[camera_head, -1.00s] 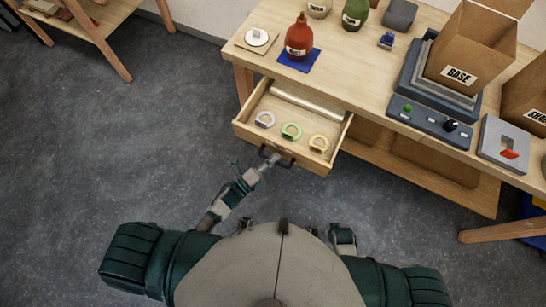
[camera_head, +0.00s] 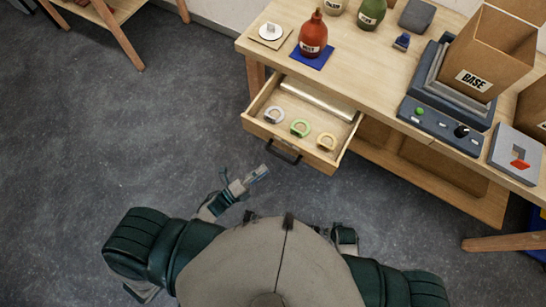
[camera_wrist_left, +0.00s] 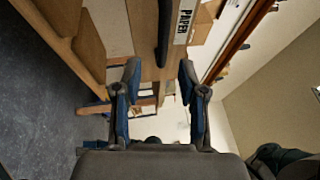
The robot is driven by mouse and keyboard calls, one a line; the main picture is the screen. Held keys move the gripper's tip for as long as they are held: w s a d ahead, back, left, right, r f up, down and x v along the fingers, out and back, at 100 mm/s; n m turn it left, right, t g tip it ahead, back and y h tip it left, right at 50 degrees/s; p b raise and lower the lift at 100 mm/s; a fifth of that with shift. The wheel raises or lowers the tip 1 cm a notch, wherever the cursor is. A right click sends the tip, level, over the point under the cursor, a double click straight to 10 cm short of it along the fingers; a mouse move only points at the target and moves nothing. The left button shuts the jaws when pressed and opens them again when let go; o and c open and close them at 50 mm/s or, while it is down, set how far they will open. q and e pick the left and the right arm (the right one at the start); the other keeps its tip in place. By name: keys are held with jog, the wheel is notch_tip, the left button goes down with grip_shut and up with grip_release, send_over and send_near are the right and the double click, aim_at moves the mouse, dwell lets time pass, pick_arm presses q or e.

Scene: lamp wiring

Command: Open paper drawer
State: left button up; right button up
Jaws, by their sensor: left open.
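The wooden paper drawer (camera_head: 318,160) stands pulled out from the bench in the head view. Its dark bar handle (camera_head: 283,152) is on the front. The handle (camera_wrist_left: 163,35) and the PAPER label (camera_wrist_left: 184,22) show beyond. My right gripper is not visible.
The bench top (camera_head: 375,75) carries a red bottle (camera_head: 313,36) on a blue mat, a green bottle (camera_head: 367,12), a BASE box (camera_head: 482,55) on a dark stand and a grey switch block (camera_head: 516,155). The floor left of the drawer is clear.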

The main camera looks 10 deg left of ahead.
pick_arm(q)
jog(key=shift+v, duration=1.35)
